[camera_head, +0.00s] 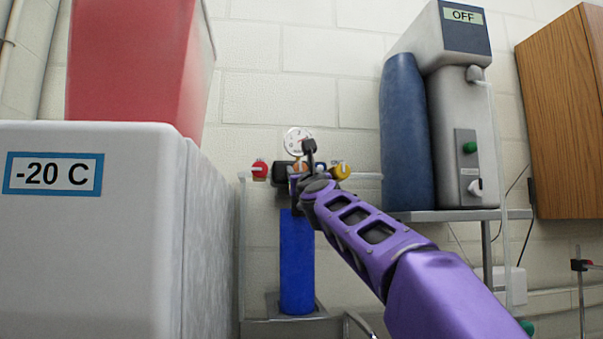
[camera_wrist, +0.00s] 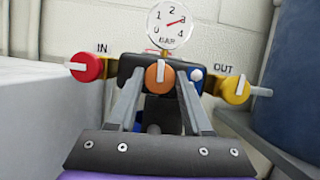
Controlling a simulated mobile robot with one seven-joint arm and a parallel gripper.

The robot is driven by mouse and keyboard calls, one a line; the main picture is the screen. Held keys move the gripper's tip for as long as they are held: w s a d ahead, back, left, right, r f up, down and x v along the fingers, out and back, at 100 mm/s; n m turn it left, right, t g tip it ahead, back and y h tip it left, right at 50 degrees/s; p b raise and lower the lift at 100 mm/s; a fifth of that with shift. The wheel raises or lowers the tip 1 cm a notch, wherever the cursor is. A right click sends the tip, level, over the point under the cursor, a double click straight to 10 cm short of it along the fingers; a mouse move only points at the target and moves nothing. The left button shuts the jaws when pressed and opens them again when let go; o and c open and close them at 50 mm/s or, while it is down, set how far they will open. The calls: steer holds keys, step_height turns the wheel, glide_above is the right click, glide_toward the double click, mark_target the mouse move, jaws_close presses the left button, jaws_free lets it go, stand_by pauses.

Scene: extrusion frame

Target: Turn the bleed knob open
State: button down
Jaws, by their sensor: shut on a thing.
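An orange knob (camera_wrist: 159,78) with an upright white mark sits at the middle of a dark filter head (camera_wrist: 130,66), under a round pressure gauge (camera_wrist: 170,24). No label on this knob is readable. My gripper (camera_wrist: 160,80) has one finger on each side of the orange knob and is shut on it. A red knob (camera_wrist: 86,67) is at the left by the word IN. A yellow knob (camera_wrist: 236,90) is at the right by OUT. In the head view my gripper (camera_head: 304,170) covers much of the filter head.
A blue cylinder (camera_head: 297,262) hangs below the filter head. A white freezer (camera_head: 85,250) with a red bin (camera_head: 135,70) on top stands at the left. A grey unit (camera_head: 462,110) and a dark blue tank (camera_head: 405,135) stand on a shelf at the right.

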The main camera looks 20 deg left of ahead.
steer(key=n+g+y, duration=0.1)
steer(key=n, duration=0.2)
steer(key=n+g+y, duration=0.1)
steer(key=n, duration=0.3)
steer(key=shift+w+d+r+y, duration=0.1)
steer(key=shift+d+r+y, duration=0.05)
steer(key=shift+y, duration=0.15)
steer(key=shift+n+g+y, duration=0.25)
steer(key=shift+n+g, duration=0.5)
steer(key=shift+n, duration=0.75)
steer(key=shift+n+g+y, duration=0.25)
steer(key=shift+n+g, duration=0.5)
steer(key=shift+n, duration=0.75)
steer(key=shift+c, duration=1.7)
jaws_free()
steer(key=shift+d, duration=0.1)
steer(key=shift+s+d+f+b, duration=0.15)
steer(key=shift+s+f+b, duration=0.05)
steer(key=shift+f+b, duration=0.1)
steer(key=b+v, duration=1)
steer(key=v, duration=0.6)
steer(key=shift+s+d+r, duration=0.2)
steer(key=shift+s+d, duration=0.1)
steer(key=shift+d, duration=0.05)
